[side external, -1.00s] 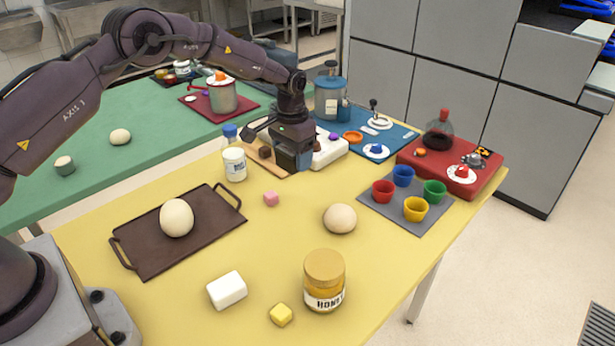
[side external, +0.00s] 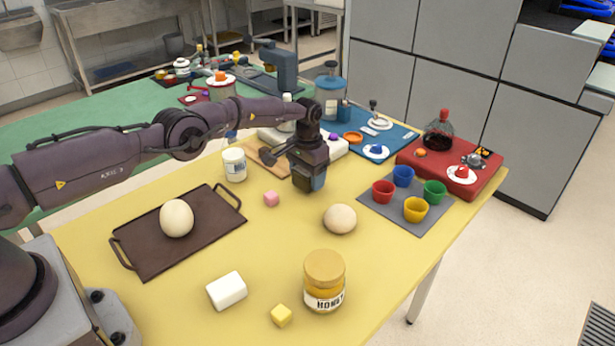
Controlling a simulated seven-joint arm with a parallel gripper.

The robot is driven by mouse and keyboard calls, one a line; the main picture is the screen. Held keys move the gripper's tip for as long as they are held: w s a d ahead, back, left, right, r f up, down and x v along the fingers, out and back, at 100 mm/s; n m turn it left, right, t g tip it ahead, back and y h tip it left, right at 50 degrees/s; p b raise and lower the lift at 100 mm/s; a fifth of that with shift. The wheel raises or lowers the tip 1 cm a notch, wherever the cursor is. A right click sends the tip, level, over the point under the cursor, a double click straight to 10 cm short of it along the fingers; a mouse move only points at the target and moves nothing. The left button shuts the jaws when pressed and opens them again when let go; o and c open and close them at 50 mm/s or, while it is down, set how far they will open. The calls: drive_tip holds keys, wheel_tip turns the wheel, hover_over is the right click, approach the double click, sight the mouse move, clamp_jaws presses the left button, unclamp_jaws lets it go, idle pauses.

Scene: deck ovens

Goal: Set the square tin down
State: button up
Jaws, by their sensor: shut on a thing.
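My gripper (side external: 308,182) is right of the wooden board and behind the pale round ball, pointing down over the yellow table (side external: 200,290). It is shut on a small dark blue-grey, box-like thing at its tips, which I take to be the square tin (side external: 318,182). Most of the tin is hidden by the gripper. The tin's lower end is low over bare table; I cannot tell whether it touches.
A honey jar (side external: 324,282) and a brown tray (side external: 150,262) are nearer.

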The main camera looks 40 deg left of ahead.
drive_tip(key=shift+f, duration=0.3)
drive_tip(key=o, duration=1)
drive_tip(key=shift+o, duration=0.2)
drive_tip(key=shift+r, duration=0.1)
wheel_tip(320, 180, up, 12)
